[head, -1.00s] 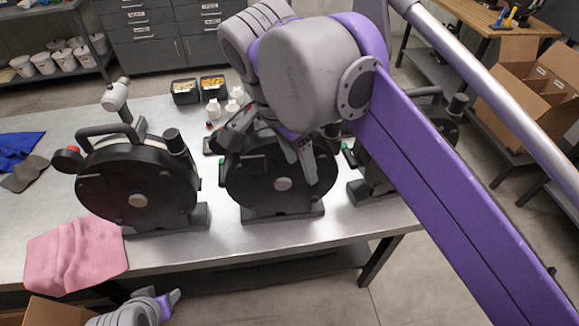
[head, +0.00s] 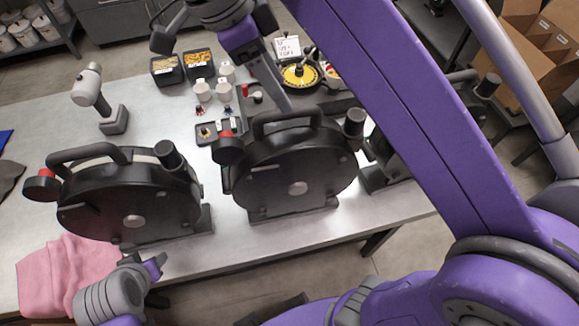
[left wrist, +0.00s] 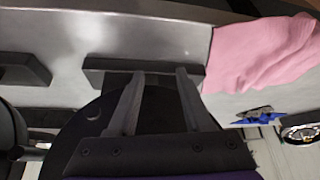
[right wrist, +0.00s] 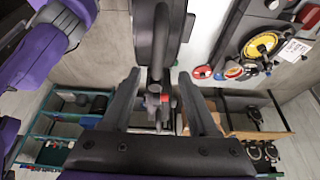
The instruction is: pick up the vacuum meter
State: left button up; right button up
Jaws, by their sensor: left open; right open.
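Black round drum meters with top handles stand in a row on the metal table. I cannot tell which is the vacuum meter. The left drum (head: 120,195) and the middle drum (head: 290,175) each have a red-topped knob at the left. The right drum (head: 378,160) is mostly hidden behind my right arm. My right gripper (head: 225,75) is open above the table behind the middle drum; in the right wrist view a drum (right wrist: 156,35) shows edge-on beyond its fingers (right wrist: 155,80). My left gripper (head: 156,264) is open low at the left drum's front; its fingers (left wrist: 157,75) overlap a dark drum (left wrist: 95,125).
A pink cloth (head: 60,275) lies at the front left. A grey-white tool on a black base (head: 113,121) stands behind the left drum. Small bins (head: 168,72), white bottles (head: 203,90) and a yellow disc (head: 300,76) are at the back. Cardboard boxes (head: 525,65) stand right.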

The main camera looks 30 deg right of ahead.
aim_at(293, 113)
jog(key=shift+s+d+f, duration=0.2)
jog(key=shift+f, duration=0.2)
jog(key=shift+s+d+f, duration=0.15)
jog(key=shift+d+f, duration=0.05)
jog(key=shift+f, duration=0.2)
jog(key=shift+w+f, duration=0.1)
jog(key=shift+f, duration=0.25)
jog(key=x, duration=0.3)
jog(key=shift+f, duration=0.3)
jog(key=shift+d+f, duration=0.25)
jog(key=shift+f, duration=0.15)
jog(key=shift+c, duration=0.9)
grip_shut()
